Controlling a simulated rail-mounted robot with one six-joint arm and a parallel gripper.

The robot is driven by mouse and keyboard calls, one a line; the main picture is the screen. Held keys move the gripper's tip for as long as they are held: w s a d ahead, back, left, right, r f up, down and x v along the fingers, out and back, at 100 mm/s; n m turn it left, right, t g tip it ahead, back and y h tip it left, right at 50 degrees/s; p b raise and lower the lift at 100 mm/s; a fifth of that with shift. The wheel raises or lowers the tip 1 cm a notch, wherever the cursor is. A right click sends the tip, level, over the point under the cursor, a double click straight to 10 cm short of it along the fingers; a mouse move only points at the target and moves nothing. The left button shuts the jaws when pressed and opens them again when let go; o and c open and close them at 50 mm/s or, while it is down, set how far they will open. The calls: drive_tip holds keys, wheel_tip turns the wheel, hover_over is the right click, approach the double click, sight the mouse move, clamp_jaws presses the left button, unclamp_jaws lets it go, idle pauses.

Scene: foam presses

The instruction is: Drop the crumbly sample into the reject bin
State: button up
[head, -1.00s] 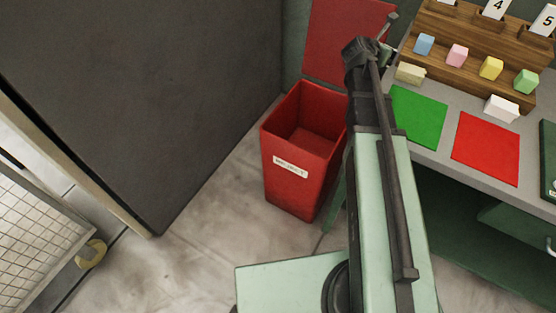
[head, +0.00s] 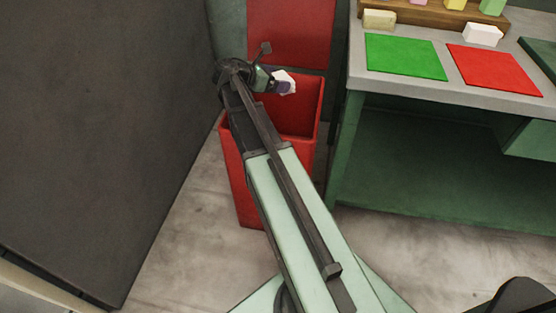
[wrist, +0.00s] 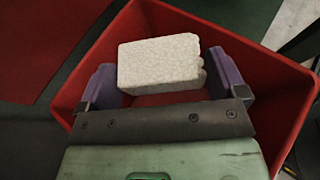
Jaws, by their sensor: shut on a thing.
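The crumbly sample (wrist: 160,62) is a white, grainy foam block with a ragged right edge in the wrist view. My gripper (wrist: 168,82) is shut on it, with a purple finger at each side. In the head view the sample (head: 286,82) shows as a small white piece at the end of my gripper (head: 281,87). The reject bin (head: 301,147) is red and open at the top, and my arm covers part of it. The sample is over the bin's opening; the bin's red walls (wrist: 262,75) surround it in the wrist view.
The bench (head: 440,95) at right holds a green mat (head: 405,56), a red mat (head: 494,70), a beige block (head: 380,19) and a white block (head: 483,35). A dark panel (head: 90,130) stands left of the bin. A red lid or panel (head: 291,35) rises behind the bin.

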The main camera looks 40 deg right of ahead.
wheel_tip(320, 180, down, 5)
drive_tip(key=b, duration=0.4)
drive_tip(key=shift+f, duration=0.1)
drive_tip(key=o, duration=0.6)
drive_tip(key=shift+w, duration=0.1)
drive_tip(key=shift+a, duration=0.1)
drive_tip(key=p+v, duration=0.3)
drive_tip(key=v, duration=0.7)
drive_tip(key=shift+a+p, duration=0.35)
drive_tip(key=shift+p, duration=0.05)
